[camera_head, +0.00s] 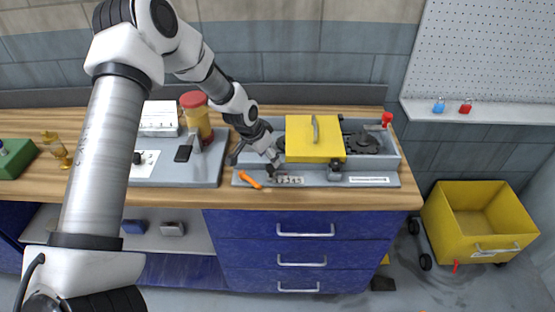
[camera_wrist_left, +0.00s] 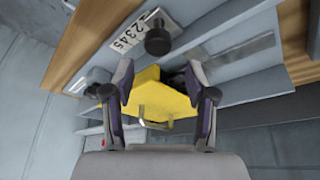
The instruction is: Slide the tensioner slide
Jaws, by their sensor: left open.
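A pale number scale (camera_head: 290,180) lies on the front edge of the grey machine bed, and its digits show in the left wrist view (camera_wrist_left: 134,33). A round black knob (camera_wrist_left: 158,42) sits beside that scale, and a grey slotted strip (camera_wrist_left: 240,58) runs to the right of it. I take the knob to be the grip of the tensioner slide. In the head view the knob is hard to tell from my dark fingers. My left gripper (camera_head: 256,162) is over the left end of the bed, fingers apart and empty in the wrist view (camera_wrist_left: 160,75). My right gripper is out of view.
A yellow cover (camera_head: 306,148) with a handle stands right beside my left gripper. An orange-handled tool (camera_head: 250,180) lies at the bed's front left corner. A red-lidded jar (camera_head: 196,112) stands left of my forearm. A yellow cart (camera_head: 474,232) stands on the floor.

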